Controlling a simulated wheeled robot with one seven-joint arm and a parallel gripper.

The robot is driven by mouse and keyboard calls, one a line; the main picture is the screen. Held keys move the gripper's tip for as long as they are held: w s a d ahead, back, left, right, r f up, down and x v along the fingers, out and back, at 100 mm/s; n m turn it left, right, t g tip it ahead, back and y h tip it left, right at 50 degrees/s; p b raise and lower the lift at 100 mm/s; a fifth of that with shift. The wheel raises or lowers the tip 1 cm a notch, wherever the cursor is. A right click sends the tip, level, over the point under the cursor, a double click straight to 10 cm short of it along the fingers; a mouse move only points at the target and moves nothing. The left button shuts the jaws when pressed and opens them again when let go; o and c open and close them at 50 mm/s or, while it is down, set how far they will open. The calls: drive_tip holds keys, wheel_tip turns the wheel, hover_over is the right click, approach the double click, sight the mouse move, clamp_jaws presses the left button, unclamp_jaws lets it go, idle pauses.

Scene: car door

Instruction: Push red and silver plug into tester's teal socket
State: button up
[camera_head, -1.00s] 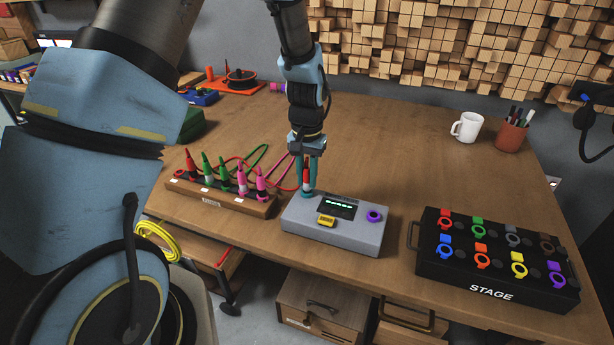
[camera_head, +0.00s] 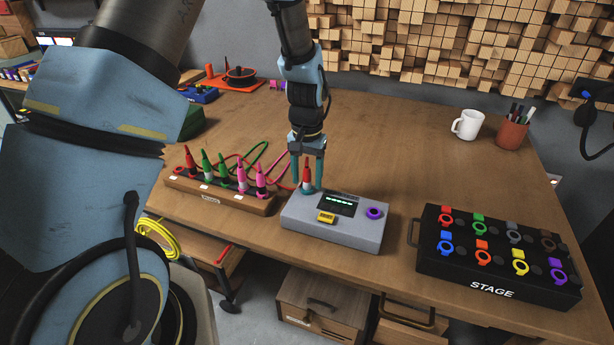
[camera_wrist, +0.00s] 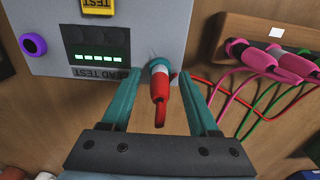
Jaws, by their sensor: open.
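The grey tester (camera_head: 340,226) sits on the bench near its front edge, with a lit green display and a purple ring socket on its right. The red and silver plug (camera_head: 307,178) stands upright at the tester's left end, its tip at the teal socket (camera_head: 306,189). In the wrist view the plug (camera_wrist: 160,84) meets the tester's face, its cable trailing off to the right; its tip and most of the socket are hidden. My gripper (camera_head: 309,186) is around the plug with its teal fingers apart. In the wrist view the open fingers show gaps on both sides of the plug.
A wooden rack (camera_head: 220,196) with several red, green and pink plugs stands left of the tester, cables looping behind it. A black STAGE box (camera_head: 497,288) with coloured rings is at the right. A white mug (camera_head: 467,125) and pen cup (camera_head: 511,135) stand at the back right.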

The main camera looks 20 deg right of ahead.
wheel_tip(320, 180, up, 11)
drive_tip(key=shift+f+b, duration=0.1)
drive_tip(key=shift+b, duration=0.95)
drive_tip(key=s+a+n, duration=0.2)
drive_tip(key=a+n, duration=0.1)
drive_tip(key=a, duration=1.2)
drive_tip(key=s+a+r+n+t, duration=0.1)
drive_tip(key=a+n, duration=0.3)
drive_tip(key=a, duration=1.1)
drive_tip(key=shift+s+r+t, duration=0.25)
drive_tip(key=shift+s+t, duration=0.05)
drive_tip(key=shift+s, duration=0.2)
